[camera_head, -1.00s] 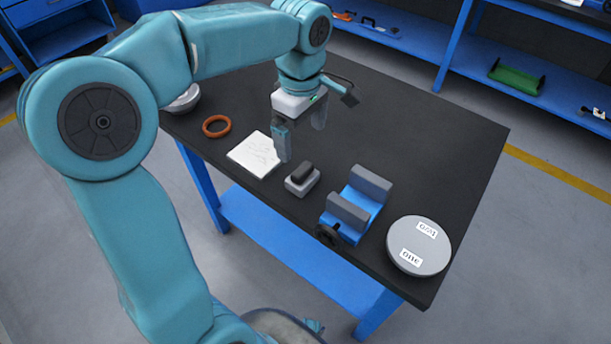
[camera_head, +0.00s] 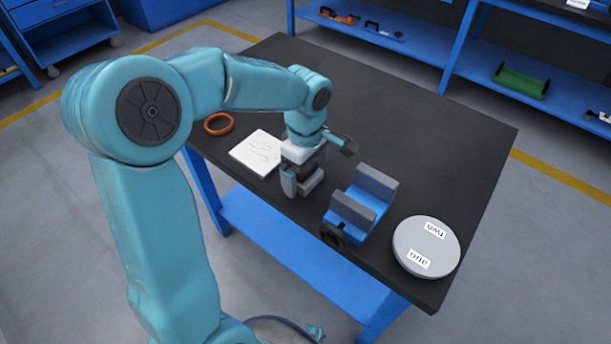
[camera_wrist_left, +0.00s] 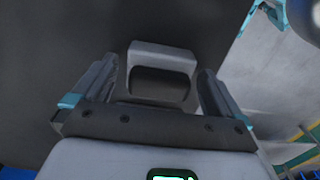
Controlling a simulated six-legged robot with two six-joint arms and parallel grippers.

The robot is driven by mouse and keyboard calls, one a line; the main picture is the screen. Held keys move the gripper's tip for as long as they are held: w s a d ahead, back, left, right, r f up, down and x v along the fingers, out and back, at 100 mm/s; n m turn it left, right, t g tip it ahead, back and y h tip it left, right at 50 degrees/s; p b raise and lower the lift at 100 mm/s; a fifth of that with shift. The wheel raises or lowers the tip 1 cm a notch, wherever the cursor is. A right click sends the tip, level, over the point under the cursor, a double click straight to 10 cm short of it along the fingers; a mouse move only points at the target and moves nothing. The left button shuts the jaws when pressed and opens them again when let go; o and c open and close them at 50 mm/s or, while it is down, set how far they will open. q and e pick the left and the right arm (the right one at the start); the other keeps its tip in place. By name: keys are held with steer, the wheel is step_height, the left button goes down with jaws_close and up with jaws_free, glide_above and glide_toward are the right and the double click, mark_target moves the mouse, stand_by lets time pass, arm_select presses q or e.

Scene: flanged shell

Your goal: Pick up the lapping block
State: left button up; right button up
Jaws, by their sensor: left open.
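The lapping block, a small light-grey block with a dark grip on top, sits on the black table; in the head view (camera_head: 313,182) it is partly hidden by my left gripper (camera_head: 304,178). My left gripper is low over the block, pointing down, with its fingers apart. In the left wrist view the block (camera_wrist_left: 162,54) and its dark grip (camera_wrist_left: 158,85) lie between the two open fingers, with a gap on each side. My right gripper is not in view.
On the black table (camera_head: 420,140), a white sheet (camera_head: 255,152) and an orange ring (camera_head: 218,124) lie left of the block. A blue vise-like fixture (camera_head: 361,205) stands close to its right. A round grey disc (camera_head: 426,247) labelled "one" and "two" lies beyond it. The table's far part is clear.

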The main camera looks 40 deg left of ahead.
arm_select(q)
steer(key=shift+c, duration=0.3)
steer(key=c, duration=1.2)
steer(key=shift+r, duration=0.15)
step_height(320, 180, up, 20)
steer(key=p, duration=0.4)
steer(key=shift+p, duration=0.3)
